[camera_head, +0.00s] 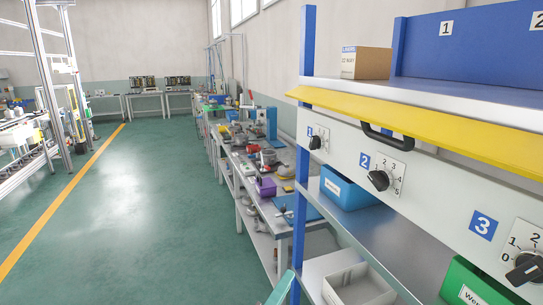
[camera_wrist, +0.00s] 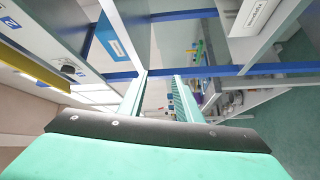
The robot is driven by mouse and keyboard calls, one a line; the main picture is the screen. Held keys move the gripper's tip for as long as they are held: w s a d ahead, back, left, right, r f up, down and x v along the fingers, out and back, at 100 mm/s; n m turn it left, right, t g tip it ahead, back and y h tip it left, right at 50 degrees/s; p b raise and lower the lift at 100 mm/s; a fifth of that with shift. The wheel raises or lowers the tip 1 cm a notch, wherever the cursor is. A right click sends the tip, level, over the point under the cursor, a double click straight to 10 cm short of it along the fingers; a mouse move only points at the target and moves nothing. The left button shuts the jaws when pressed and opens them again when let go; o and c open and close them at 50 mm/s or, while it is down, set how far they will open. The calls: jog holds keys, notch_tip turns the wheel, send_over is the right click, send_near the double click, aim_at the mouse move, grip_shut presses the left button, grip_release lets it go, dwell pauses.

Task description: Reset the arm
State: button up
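My gripper (camera_wrist: 162,82) shows in the wrist view with its two teal fingers apart and a gap between them. Nothing is held between the fingers. Beyond the fingertips are the shelving's blue bars and grey shelves, seen turned on their side. In the head view only a small teal piece, likely part of my arm, shows at the bottom edge beside the blue post; the gripper's fingers cannot be made out there.
A workstation at right has a white knob panel (camera_head: 343,152), a yellow flap (camera_head: 430,122), a cardboard box (camera_head: 366,63), a blue bin (camera_head: 346,192), a grey bin (camera_head: 358,287) and a green bin (camera_head: 476,284). A cluttered bench (camera_head: 243,180) stands behind. The green floor (camera_head: 130,210) at left is clear.

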jog(key=s+a+f+y, duration=0.2)
jog(key=s+f+y, duration=0.2)
jog(key=s+f, duration=0.55)
jog(key=s+a+f+y, duration=0.2)
jog(key=s+f+y, duration=0.2)
jog(key=s+f, duration=0.55)
jog(key=s+d+f+m+g+y, duration=0.1)
jog(key=s+m, duration=0.8)
jog(key=s, duration=1.3)
jog(key=shift+f, duration=0.65)
jog(key=shift+d, duration=0.1)
